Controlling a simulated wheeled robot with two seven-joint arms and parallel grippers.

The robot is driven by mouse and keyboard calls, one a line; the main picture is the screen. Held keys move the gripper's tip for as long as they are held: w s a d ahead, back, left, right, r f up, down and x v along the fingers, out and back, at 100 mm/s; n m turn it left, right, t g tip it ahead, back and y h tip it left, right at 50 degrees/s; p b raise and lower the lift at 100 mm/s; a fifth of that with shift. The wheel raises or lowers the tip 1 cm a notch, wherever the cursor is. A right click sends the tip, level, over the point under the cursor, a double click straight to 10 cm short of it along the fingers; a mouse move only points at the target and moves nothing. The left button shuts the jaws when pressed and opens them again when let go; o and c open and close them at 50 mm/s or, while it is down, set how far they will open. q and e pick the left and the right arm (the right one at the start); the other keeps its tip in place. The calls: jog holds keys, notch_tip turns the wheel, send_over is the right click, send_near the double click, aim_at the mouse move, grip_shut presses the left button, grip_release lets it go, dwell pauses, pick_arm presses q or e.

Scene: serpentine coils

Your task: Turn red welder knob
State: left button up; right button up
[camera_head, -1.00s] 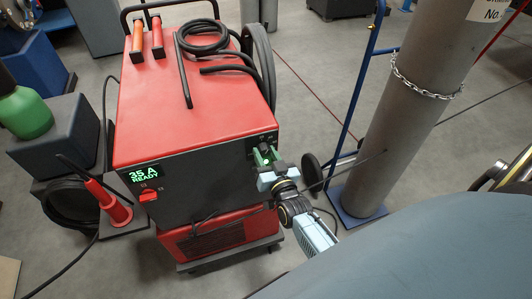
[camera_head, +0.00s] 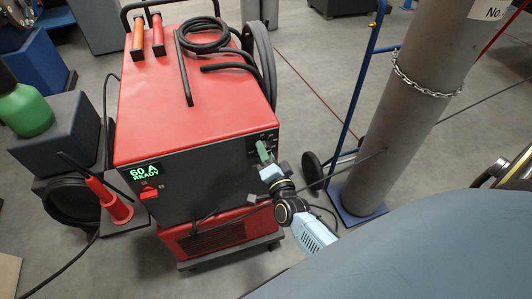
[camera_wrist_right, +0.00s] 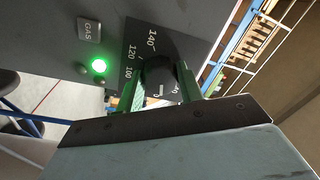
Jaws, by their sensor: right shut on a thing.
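The red welder (camera_head: 190,100) stands left of centre in the head view, with a dark front panel and a lit green display (camera_head: 144,172) that reads 60 A READY. Its dark round knob (camera_wrist_right: 158,74) shows in the right wrist view, on a dial plate with white numbers such as 100, 120 and 140. My right gripper (camera_head: 263,152) is at the panel's upper right corner in the head view. Its green fingers (camera_wrist_right: 160,92) are shut on the knob, one on each side. The gripper hides much of the knob in the head view. My left gripper is not in view.
A red switch (camera_head: 148,194) sits below the display. A green indicator light (camera_wrist_right: 99,66) and a GAS button (camera_wrist_right: 89,29) are beside the dial. A grey gas cylinder (camera_head: 415,110) with a chain stands on a blue trolley (camera_head: 352,202) to the right. Black cables (camera_head: 207,42) lie on the welder.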

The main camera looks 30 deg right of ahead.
jog(key=shift+m, duration=0.5)
jog(key=o, duration=1)
jog(key=v, duration=1.3)
jog(key=shift+s, duration=0.25)
